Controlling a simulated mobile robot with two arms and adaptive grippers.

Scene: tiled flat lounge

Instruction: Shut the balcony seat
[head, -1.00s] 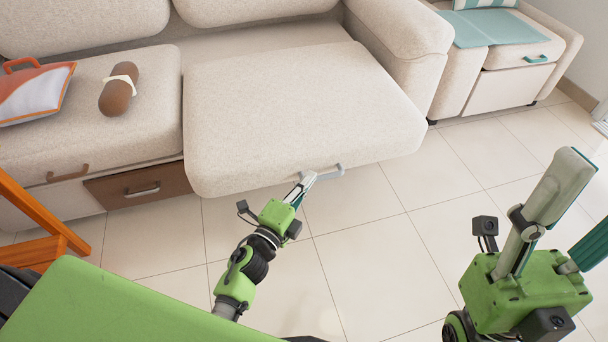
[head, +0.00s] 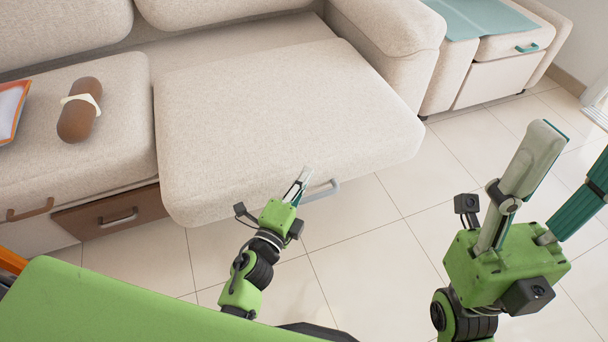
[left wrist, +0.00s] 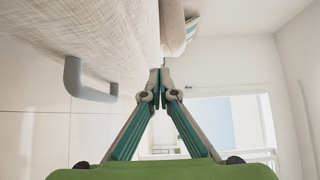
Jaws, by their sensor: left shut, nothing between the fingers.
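The sofa's right seat (head: 285,120) is a beige cushion block that juts out past the seat to its left, over the tiles. A grey bar handle (head: 322,191) is on its front edge; it also shows in the left wrist view (left wrist: 88,84), left of the fingers. My left gripper (head: 305,170) is shut and empty, its tips in front of the seat's front, just left of the handle and apart from it. The tips meet in the left wrist view (left wrist: 160,73). My right gripper (head: 575,148) is open and empty at the right, away from the sofa.
An armchair (head: 500,75) with a teal handle (head: 527,48) stands at the back right. Tiled floor (head: 400,235) is clear between.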

